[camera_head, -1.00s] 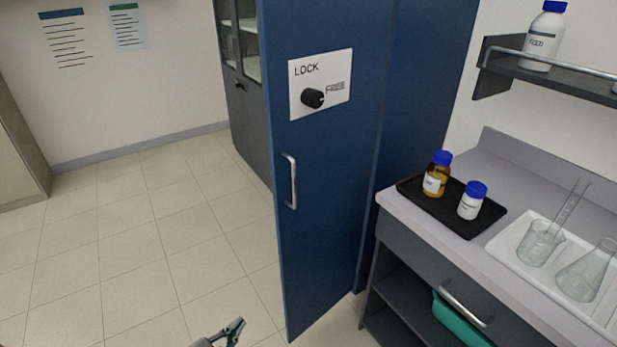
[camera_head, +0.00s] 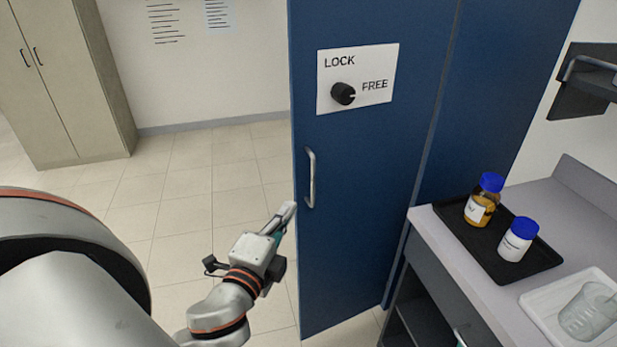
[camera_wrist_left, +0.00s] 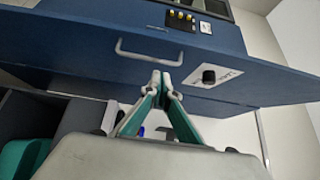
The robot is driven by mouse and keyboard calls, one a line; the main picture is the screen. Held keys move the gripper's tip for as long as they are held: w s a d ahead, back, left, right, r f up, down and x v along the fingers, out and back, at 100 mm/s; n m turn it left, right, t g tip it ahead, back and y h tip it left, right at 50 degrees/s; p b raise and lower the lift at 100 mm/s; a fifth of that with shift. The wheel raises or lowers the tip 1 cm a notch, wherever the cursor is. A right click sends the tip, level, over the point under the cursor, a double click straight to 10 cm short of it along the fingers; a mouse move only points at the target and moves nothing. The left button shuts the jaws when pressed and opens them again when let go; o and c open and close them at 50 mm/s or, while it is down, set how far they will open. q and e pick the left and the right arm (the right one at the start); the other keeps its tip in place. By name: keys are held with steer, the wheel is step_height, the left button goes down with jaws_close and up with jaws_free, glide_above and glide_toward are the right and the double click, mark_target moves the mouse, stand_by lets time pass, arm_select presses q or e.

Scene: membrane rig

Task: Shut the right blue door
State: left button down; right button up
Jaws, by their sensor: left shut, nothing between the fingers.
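The blue door (camera_head: 350,210) stands swung out in the middle of the head view, beside another blue panel (camera_head: 490,110). It has a silver handle (camera_head: 311,178) and a white LOCK/FREE plate (camera_head: 382,60) with a black knob (camera_head: 343,93), its pale mark toward FREE. My left gripper (camera_head: 290,212) is shut and empty near the door's free edge, below the handle; I cannot tell whether it touches. In the left wrist view, its fingertips (camera_wrist_left: 165,80) meet in front of the door (camera_wrist_left: 80,38), between handle (camera_wrist_left: 150,54) and knob (camera_wrist_left: 209,76). My right gripper is not in view.
At right, a grey bench (camera_head: 447,238) holds a black tray (camera_head: 490,262) with two blue-capped bottles, and a white tray (camera_head: 545,305) with glassware. A shelf (camera_head: 590,85) hangs above. A beige cabinet (camera_head: 65,85) stands far left. Tiled floor (camera_head: 190,180) left of the door is clear.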

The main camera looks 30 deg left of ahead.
arm_select(q)
steer(key=w+b, duration=0.1)
glide_toward(301, 167)
steer(key=w+d, duration=0.2)
steer(key=w, duration=0.2)
steer(key=a, duration=0.1)
steer(key=w+a, duration=0.1)
steer(key=a, duration=0.1)
steer(key=shift+w+a+p, duration=0.15)
steer(key=shift+w+p, duration=0.25)
steer(key=shift+f, duration=0.1)
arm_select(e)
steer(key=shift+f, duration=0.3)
arm_select(q)
steer(key=shift+a, duration=0.15)
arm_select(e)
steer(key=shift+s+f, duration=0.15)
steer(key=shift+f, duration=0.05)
